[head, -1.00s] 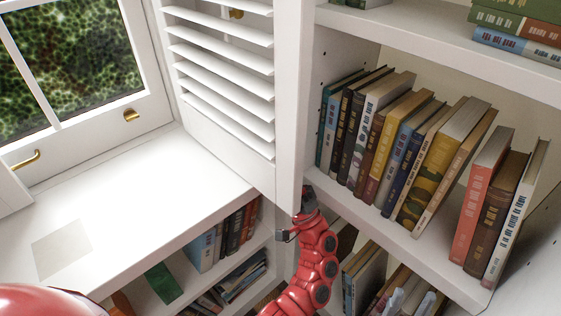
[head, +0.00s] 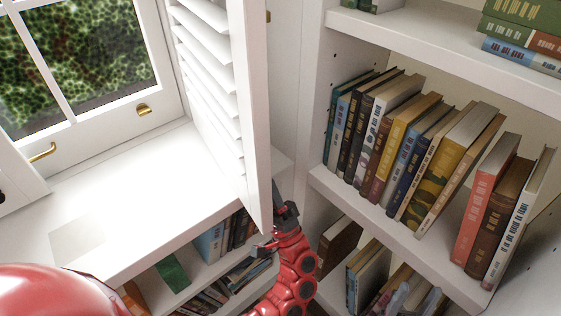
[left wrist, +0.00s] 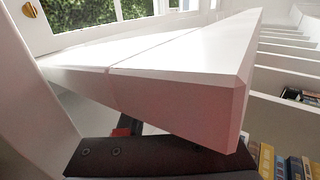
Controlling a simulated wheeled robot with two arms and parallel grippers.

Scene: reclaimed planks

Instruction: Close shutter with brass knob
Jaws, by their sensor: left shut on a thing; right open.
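A white louvred shutter (head: 258,130) stands swung out over the sill, seen almost edge-on in the head view. A small brass piece (head: 268,16) shows beside its edge at the top; I cannot tell if it is the knob. In the left wrist view a white corner piece (left wrist: 175,90), seemingly the shutter's lower end, lies close over the dark finger of my left gripper (left wrist: 135,145). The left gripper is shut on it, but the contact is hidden.
The white sill (head: 130,190) is clear under the window (head: 80,60), which has brass pulls (head: 143,110). A bookcase with several upright books (head: 400,150) stands close on the right. Low shelves with books (head: 215,240) lie under the sill.

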